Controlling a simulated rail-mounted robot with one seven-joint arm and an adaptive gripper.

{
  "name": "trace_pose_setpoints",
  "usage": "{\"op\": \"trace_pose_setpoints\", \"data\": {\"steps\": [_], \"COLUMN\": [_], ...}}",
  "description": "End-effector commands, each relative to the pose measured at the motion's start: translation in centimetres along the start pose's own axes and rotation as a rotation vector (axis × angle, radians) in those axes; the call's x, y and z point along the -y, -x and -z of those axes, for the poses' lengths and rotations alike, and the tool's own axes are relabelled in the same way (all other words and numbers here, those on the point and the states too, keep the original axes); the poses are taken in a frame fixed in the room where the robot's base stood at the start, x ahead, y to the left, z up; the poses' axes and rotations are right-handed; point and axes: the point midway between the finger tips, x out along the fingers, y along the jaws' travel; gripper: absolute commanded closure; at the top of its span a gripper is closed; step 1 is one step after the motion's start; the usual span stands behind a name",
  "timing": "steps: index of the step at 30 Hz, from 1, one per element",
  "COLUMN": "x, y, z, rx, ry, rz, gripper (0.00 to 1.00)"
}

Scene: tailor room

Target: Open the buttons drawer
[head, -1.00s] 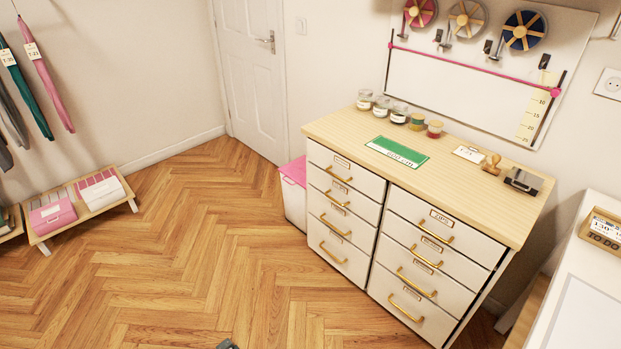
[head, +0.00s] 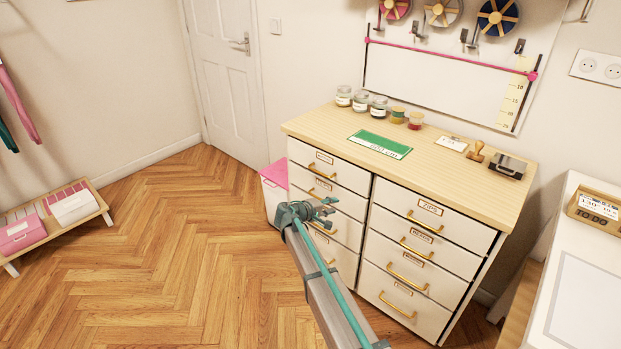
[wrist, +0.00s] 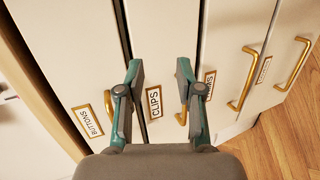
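The buttons drawer (wrist: 64,70) is the first drawer at the left of the turned wrist view, with a framed BUTTONS label (wrist: 87,121). It is the shut top drawer of the left column (head: 345,176) in the head view. Its brass handle (head: 322,172) is visible there; in the wrist view my left finger largely covers it. My gripper (wrist: 160,75) is open and empty, its fingers spread in front of the CLIPS drawer (wrist: 158,35), one below. In the head view my gripper (head: 306,212) is lower than the top handle.
Other shut drawers with brass handles (head: 425,222) fill the white cabinet. Jars, a green mat (head: 380,145) and a stamp stand on its wooden top (head: 450,175). A pink-lidded bin (head: 274,175) is left of the cabinet. A white table (head: 590,270) stands at right.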

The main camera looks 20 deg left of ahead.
Motion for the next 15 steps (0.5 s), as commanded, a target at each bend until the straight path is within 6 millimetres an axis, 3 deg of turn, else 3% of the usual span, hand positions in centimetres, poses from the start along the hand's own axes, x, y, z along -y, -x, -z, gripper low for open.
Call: {"op": "trace_pose_setpoints", "data": {"steps": [1,3,6,10,15], "x": [-1.6,-3.6,-5.5,-6.6,-7.0], "y": [1.6,3.6,5.7,6.6,5.2], "z": [3.4,6.0,8.4,9.6,9.9], "rx": [-0.034,-0.067,-0.098,-0.113,-0.114], "ry": [0.001,0.005,0.008,0.009,0.010], "rz": [-0.041,-0.088,-0.132,-0.156,-0.158], "gripper": [0.64,0.64,0.64,0.64,0.64]}}
